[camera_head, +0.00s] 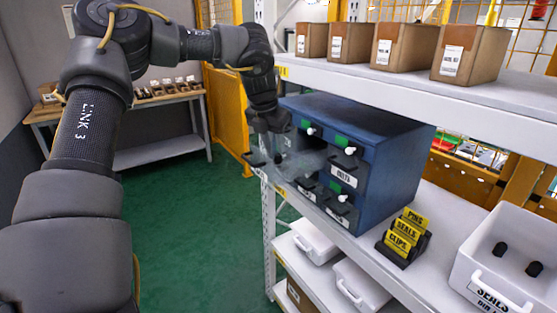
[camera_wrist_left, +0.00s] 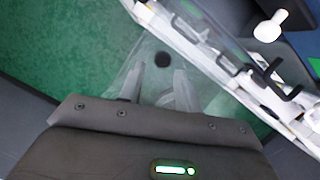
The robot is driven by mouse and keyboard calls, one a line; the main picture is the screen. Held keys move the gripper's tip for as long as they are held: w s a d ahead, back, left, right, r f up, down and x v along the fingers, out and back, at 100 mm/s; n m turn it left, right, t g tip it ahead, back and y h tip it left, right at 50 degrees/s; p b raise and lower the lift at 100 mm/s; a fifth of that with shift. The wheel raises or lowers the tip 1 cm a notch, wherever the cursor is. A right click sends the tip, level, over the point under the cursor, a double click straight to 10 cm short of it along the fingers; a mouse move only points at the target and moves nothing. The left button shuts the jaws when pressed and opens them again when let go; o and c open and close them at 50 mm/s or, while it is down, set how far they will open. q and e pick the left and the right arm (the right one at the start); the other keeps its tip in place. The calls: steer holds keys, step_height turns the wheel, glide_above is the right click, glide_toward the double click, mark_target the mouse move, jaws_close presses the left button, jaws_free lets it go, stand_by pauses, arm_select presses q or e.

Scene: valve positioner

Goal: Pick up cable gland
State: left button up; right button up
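My left gripper (camera_wrist_left: 158,78) reaches down at the front of the blue drawer cabinet (camera_head: 395,170). In the wrist view its pale, partly see-through fingers look apart. A small dark round thing (camera_wrist_left: 163,60) shows just beyond the fingertips; it may be the cable gland, but I cannot tell for sure, nor whether it touches the fingers. My right gripper is not in view.
Brown boxes (camera_head: 396,45) line the shelf above. A yellow label holder (camera_head: 405,238) and a white bin (camera_head: 512,236) with black pieces (camera_head: 500,248) stand right. White trays (camera_head: 314,240) lie below.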

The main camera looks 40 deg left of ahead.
mark_target(278, 154)
arm_select(q)
steer(key=shift+f, duration=0.25)
steer(key=p+x, duration=0.1)
steer(key=x, duration=0.1)
steer(key=p+x, duration=0.1)
steer(key=x, duration=0.1)
steer(key=shift+w+f, duration=0.25)
steer(key=shift+w, duration=0.15)
steer(key=shift+d, duration=0.1)
steer(key=shift+s, duration=0.1)
steer(key=c, duration=0.7)
